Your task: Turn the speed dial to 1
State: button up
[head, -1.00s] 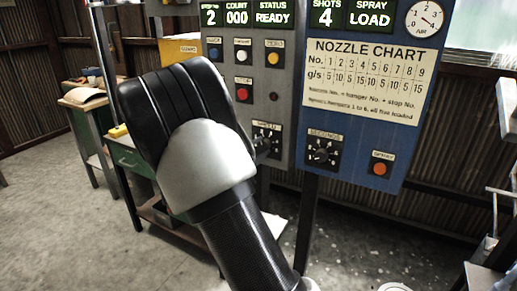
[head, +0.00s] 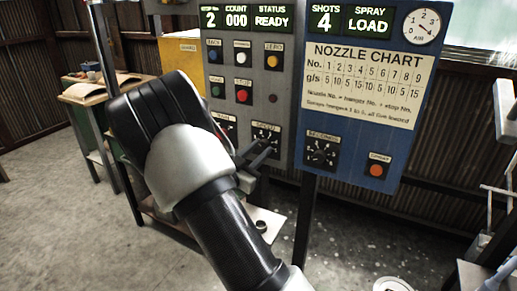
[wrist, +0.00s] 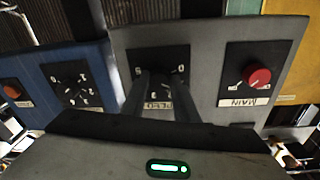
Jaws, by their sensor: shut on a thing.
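The speed dial (head: 265,130) is a black square plate with white marks, low on the grey panel. In the wrist view the speed dial (wrist: 176,57) appears upside down, with its SPEED label partly covered by my fingers. My gripper (head: 265,148) reaches the dial from the lower left in the head view. In the wrist view my gripper's (wrist: 158,74) two dark fingers come together at the dial's middle, shut on its knob. The knob and its pointer are hidden by the fingers, so I cannot tell the setting.
The red MAIN knob (wrist: 258,77) is beside the speed dial on the same panel. The SECONDS dial (head: 321,151) and orange SPRAY button (head: 376,170) are on the blue panel (head: 345,150) to the right. Several coloured buttons sit above the speed dial.

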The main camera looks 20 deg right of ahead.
dwell(0.3)
jog(key=o, duration=1.1)
jog(key=shift+c, duration=0.2)
jog(key=v, duration=1.7)
jog(key=shift+a, duration=0.2)
